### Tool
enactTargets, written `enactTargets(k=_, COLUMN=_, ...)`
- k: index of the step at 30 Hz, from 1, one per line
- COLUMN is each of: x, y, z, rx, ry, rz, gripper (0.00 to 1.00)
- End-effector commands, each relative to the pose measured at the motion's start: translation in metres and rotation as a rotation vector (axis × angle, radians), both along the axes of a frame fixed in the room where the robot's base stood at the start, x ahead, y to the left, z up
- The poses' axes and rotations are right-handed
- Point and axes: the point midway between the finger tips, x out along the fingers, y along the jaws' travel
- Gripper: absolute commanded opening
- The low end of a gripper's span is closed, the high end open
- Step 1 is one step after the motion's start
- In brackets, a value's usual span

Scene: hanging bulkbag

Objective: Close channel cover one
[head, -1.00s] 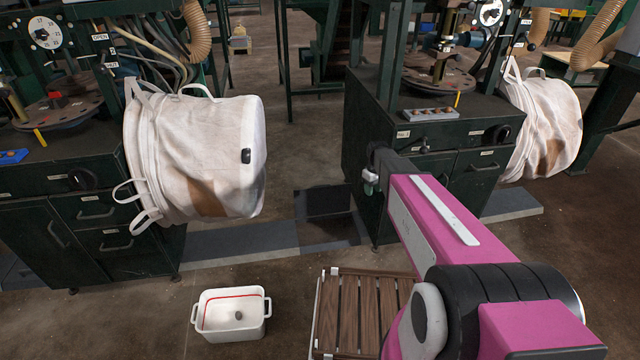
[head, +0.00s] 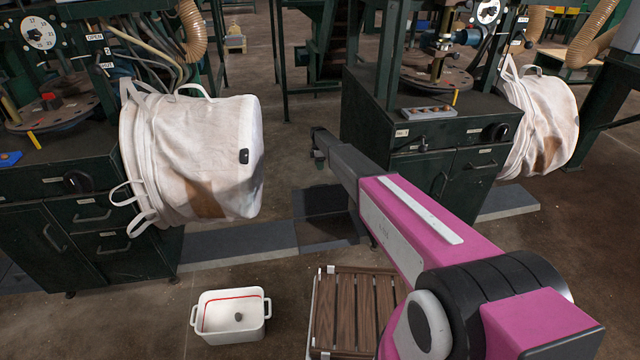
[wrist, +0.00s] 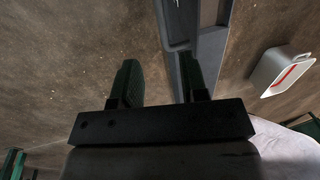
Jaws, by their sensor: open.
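A grey channel strip (head: 240,243) runs along the floor between the two machines. Its middle section is dark, with a dark square panel (head: 322,201) and a dark patch in front of it. I cannot tell for sure which piece is cover one or how far it is tilted. My gripper (head: 318,150) is above and behind the dark section, apart from it. In the wrist view my gripper (wrist: 160,80) is open and empty, its two fingers spread. The grey channel edge (wrist: 208,55) shows beyond and beside the right finger.
A white bulk bag (head: 205,155) hangs left of the channel, and another (head: 545,120) hangs at the right. Green machine cabinets (head: 440,160) stand on both sides. A white tub (head: 231,318) and a slatted wooden platform (head: 352,318) are on the floor in front.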

Motion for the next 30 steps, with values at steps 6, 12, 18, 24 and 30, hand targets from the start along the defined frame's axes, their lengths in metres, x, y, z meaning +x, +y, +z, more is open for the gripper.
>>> enactTargets(k=6, x=-0.005, y=-0.002, z=-0.019, rx=0.000, ry=0.000, rz=-0.002, gripper=0.40)
enactTargets(k=12, x=-0.011, y=-0.004, z=-0.051, rx=-0.001, ry=0.000, rz=-0.003, gripper=0.40)
enactTargets(k=18, x=-0.018, y=-0.006, z=-0.084, rx=-0.001, ry=0.000, rz=-0.004, gripper=0.40)
enactTargets(k=24, x=-0.023, y=-0.007, z=-0.102, rx=-0.001, ry=-0.001, rz=-0.004, gripper=0.40)
enactTargets(k=30, x=-0.023, y=-0.007, z=-0.103, rx=-0.001, ry=-0.001, rz=-0.004, gripper=0.40)
